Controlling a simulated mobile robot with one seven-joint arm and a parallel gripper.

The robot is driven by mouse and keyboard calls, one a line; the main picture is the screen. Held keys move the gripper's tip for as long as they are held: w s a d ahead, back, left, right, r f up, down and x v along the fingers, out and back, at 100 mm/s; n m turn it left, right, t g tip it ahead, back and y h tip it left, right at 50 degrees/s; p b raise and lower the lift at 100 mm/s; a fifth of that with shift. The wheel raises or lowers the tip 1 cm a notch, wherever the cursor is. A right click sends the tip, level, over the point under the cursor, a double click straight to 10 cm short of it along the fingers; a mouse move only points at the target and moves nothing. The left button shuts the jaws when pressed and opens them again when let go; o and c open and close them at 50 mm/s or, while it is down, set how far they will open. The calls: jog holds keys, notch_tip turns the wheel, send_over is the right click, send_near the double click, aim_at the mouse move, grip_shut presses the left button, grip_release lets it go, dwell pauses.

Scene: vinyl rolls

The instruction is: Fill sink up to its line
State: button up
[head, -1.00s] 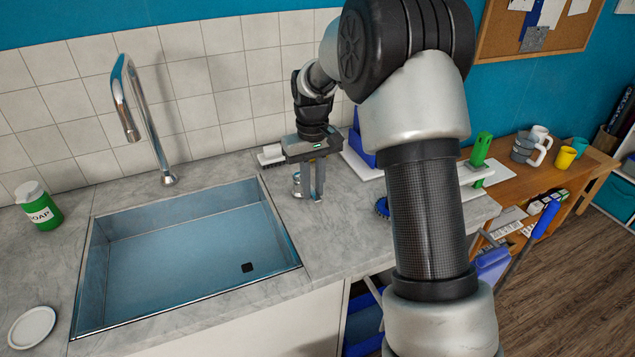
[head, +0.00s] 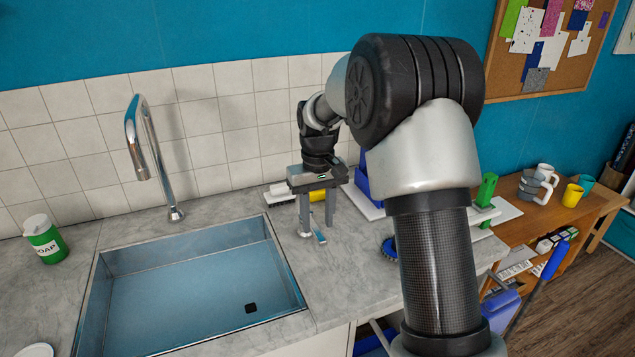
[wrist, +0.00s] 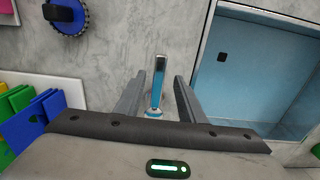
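The sink (head: 290,262) is a metal basin with bluish insides and a dark square drain. It also shows in the wrist view (wrist: 208,40). I cannot tell whether it holds water, and I make out no fill line. A small lever with a blue strip (head: 320,237) stands on the counter right of the sink. In the wrist view the lever (wrist: 158,88) lies between the fingers of my gripper (wrist: 158,92), with gaps on both sides. My gripper (head: 318,225) is open and points down.
A blue round brush (head: 389,248) lies right of my gripper. A white brush and a yellow item (head: 318,196) lie behind it. Green and blue items (wrist: 30,112) stand at the wrist view's left.

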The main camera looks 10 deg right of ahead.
aim_at(318, 233)
notch_tip(318, 233, up, 15)
jog(key=p, duration=0.1)
jog(key=shift+p, duration=0.35)
jog(key=s+r+t+p, duration=0.3)
jog(key=s+r+p, duration=0.2)
jog(key=s+r, duration=0.85)
jog(key=s+d+f+m+t+p, duration=0.1)
jog(key=s+f+m+t+p, duration=0.1)
jog(key=s, duration=1.4)
jog(key=shift+d+f+t+p, duration=0.3)
jog(key=shift+f+p, duration=0.25)
jog(key=shift+p, duration=0.15)
